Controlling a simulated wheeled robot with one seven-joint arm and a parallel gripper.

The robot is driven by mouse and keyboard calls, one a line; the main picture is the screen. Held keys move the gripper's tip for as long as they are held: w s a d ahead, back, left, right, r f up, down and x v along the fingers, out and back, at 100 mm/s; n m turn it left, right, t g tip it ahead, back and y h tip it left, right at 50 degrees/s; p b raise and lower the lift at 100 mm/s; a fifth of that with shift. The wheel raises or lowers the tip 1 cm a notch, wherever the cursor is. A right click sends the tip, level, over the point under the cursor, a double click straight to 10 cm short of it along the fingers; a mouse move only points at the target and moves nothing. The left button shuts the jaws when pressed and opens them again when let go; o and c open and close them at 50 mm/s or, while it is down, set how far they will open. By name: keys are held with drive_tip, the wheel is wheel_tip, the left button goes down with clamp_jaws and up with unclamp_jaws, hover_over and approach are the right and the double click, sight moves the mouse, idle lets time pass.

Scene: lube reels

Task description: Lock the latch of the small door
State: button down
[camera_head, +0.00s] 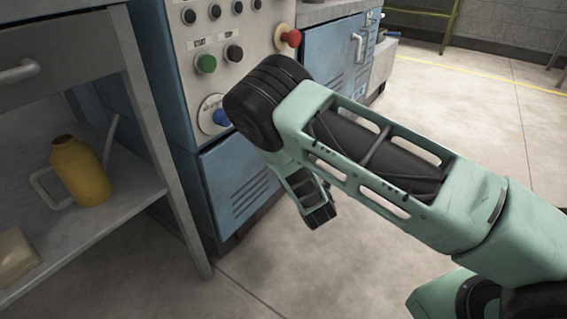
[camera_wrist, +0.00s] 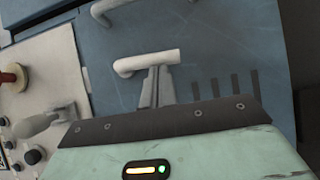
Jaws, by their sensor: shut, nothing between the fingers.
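The small blue door (camera_head: 232,170) with slot vents is below the control panel in the head view, partly hidden by my arm. In the wrist view the blue door (camera_wrist: 225,55) fills the middle and right, turned on its side. A pale grey bent bar (camera_wrist: 148,60) stands out from it, and another grey handle (camera_wrist: 105,8) shows at the top edge. I cannot tell which is the latch. My gripper (camera_wrist: 157,72) is shut and empty, its fingertips close at the bent bar. I cannot tell whether they touch. My arm hides the latch area in the head view.
The control panel (camera_head: 240,55) has a red mushroom button (camera_head: 290,38) and a dial with a blue lever (camera_head: 222,117). A second blue door (camera_head: 330,50) is behind to the right. A shelf (camera_head: 115,205) with a yellow jug (camera_head: 80,170) stands left. The floor at right is clear.

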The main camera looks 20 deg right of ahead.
drive_tip(key=shift+w+d+f+n+t, duration=0.2)
drive_tip(key=shift+n+t, duration=0.1)
drive_tip(key=shift+n, duration=0.1)
drive_tip(key=shift+s, duration=0.1)
idle(0.3)
